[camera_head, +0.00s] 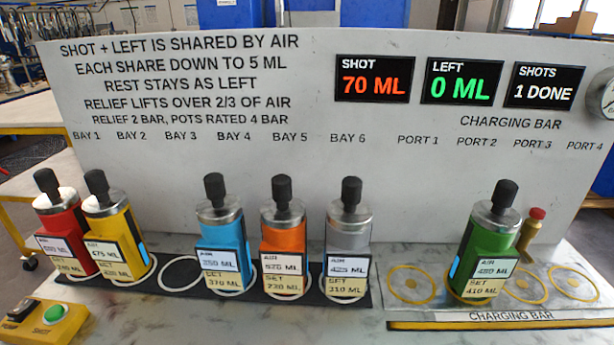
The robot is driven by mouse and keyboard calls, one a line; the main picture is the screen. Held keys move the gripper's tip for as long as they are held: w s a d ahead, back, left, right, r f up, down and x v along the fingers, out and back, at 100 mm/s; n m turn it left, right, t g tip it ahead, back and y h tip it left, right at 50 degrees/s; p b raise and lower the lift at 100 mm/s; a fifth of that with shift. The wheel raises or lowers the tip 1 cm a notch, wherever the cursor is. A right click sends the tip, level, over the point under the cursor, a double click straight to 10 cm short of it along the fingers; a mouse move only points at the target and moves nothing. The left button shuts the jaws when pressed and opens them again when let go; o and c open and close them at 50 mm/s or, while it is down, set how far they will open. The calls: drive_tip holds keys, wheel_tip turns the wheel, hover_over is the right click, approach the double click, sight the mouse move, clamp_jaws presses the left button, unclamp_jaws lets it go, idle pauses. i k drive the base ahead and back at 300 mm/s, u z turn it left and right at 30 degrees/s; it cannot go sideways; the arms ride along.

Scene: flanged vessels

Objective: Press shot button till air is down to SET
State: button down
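The shot button (54,312) is green, on a yellow box at the lower left. The box also carries a black switch (24,309). A green vessel (490,245) with a black knob stands upright on the charging bar, around the second port; its AIR label looks like 480 ML, slightly blurred, and its SET label reads 410 ML. The SHOT display (374,80) reads 70 ML, the LEFT display (463,82) 0 ML, and the SHOTS display (542,86) 1 DONE. My gripper is not in view.
Red (63,226), yellow (115,229), blue (222,241), orange (284,240) and grey (348,238) vessels stand in the bays; bay 3's ring (183,275) is empty. A red-capped brass fitting (532,228) stands behind the green vessel. A gauge (603,95) is cut off at right.

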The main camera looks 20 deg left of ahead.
sight(55, 313)
drive_tip(key=z, duration=0.1)
drive_tip(key=k, duration=1.55)
drive_tip(key=u, duration=1.3)
drive_tip(key=i, duration=1.35)
drive_tip(key=z, duration=0.05)
